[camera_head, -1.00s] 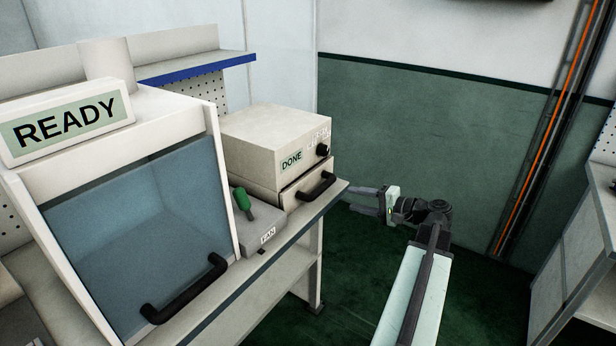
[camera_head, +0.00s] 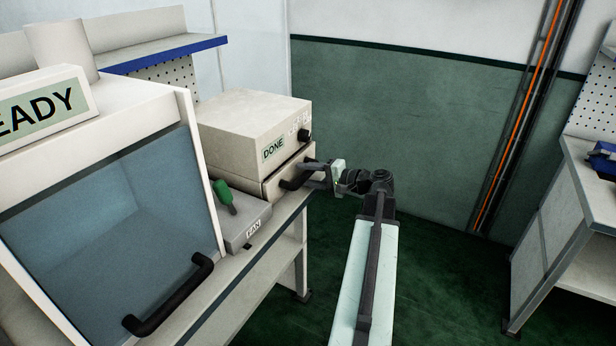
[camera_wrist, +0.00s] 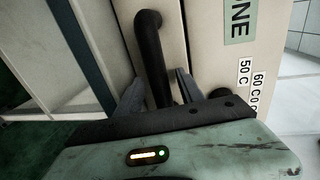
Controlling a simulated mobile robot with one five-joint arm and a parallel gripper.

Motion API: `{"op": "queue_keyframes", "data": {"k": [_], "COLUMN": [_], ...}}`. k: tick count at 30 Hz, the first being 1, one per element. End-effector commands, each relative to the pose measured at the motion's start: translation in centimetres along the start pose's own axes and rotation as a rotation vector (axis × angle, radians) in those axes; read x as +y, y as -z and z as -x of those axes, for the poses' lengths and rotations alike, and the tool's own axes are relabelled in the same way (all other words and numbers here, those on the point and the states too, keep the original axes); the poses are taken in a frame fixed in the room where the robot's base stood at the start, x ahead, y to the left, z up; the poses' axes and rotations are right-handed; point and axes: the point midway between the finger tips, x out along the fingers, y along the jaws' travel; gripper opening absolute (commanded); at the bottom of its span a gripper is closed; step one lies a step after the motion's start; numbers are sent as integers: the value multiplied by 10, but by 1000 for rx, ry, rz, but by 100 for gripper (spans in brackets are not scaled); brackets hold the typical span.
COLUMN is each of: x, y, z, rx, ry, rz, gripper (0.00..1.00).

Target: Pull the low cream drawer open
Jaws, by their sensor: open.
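The low cream drawer (camera_head: 279,182) sits under the cream box labelled DONE (camera_head: 258,128) and looks shut. Its black bar handle (camera_head: 297,180) faces my arm. My gripper (camera_head: 313,178) is at the handle in the head view, its fingers partly hidden there. In the wrist view the handle (camera_wrist: 152,58) runs down between the two open grey fingers of my gripper (camera_wrist: 160,92). I cannot tell whether either finger touches the handle. The drawer front (camera_wrist: 168,20) shows behind the handle.
A fan switch box (camera_head: 245,222) with a green lever stands left of the drawer. The glass-fronted READY machine (camera_head: 110,200) with a black handle is further left. The green floor right of the bench is clear. Another bench (camera_head: 580,215) stands at the far right.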

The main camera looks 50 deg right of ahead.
Motion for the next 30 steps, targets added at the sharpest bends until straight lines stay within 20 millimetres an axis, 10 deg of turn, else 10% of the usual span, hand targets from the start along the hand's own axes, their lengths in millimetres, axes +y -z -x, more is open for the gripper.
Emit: {"op": "queue_keyframes", "data": {"k": [7,12,30], "x": [0,0,0], "y": [0,0,1], "z": [-1,-1,0], "rx": [0,1,1], "ry": [0,0,0], "rz": [0,0,-1], "gripper": [45,0,0]}}
